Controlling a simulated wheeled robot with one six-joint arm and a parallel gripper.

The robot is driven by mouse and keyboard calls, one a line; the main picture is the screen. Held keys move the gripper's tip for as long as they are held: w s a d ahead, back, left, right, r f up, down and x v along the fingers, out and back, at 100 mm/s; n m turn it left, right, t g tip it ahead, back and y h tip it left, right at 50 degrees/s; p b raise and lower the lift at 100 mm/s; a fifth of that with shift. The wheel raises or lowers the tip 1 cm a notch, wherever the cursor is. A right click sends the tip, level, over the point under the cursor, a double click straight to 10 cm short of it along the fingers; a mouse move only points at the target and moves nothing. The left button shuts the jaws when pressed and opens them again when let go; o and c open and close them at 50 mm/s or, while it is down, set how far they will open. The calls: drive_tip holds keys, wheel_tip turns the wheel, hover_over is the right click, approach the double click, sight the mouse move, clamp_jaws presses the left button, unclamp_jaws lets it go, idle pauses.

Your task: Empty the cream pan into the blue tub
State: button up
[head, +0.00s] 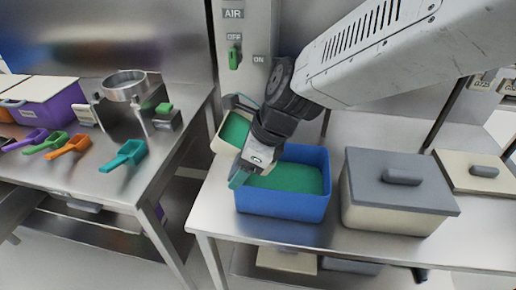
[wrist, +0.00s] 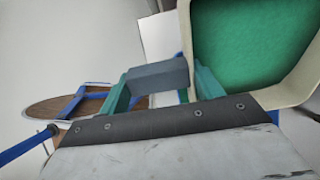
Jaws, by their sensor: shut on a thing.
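The cream pan (head: 217,144) is at the back left of the blue tub in the head view, partly hidden by my arm. Green material shows inside it. In the wrist view the pan (wrist: 307,80) fills the upper right, with a broad green surface inside its cream rim. My gripper (wrist: 160,80) has teal fingers shut on the pan's dark grey handle. The blue tub (head: 285,204) stands on the steel table, and green shows inside it too. My wrist hangs over the tub's left side and hides part of it. Whether material is falling cannot be told.
A cream bin with a grey lid (head: 398,192) stands close right of the tub, with another lidded bin (head: 475,172) beyond. A left table holds colored scoops (head: 125,154), a purple bin (head: 50,107) and a metal sieve (head: 125,86). A gap separates the tables.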

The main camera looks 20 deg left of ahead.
drive_tip(key=d+y, duration=0.1)
drive_tip(key=y, duration=0.2)
drive_tip(key=d+r+g+y, duration=0.1)
drive_tip(key=y, duration=0.2)
drive_tip(key=d+g+y, duration=0.1)
drive_tip(key=y, duration=0.1)
drive_tip(key=shift+w+d+r+y, duration=0.15)
drive_tip(key=shift+w+d+y, duration=0.1)
drive_tip(key=shift+w+y, duration=0.15)
idle(1.8)
drive_tip(key=shift+r+t+h, duration=0.3)
drive_tip(key=shift+r+h, duration=0.3)
drive_tip(key=shift+h, duration=0.6)
drive_tip(key=shift+a, duration=0.1)
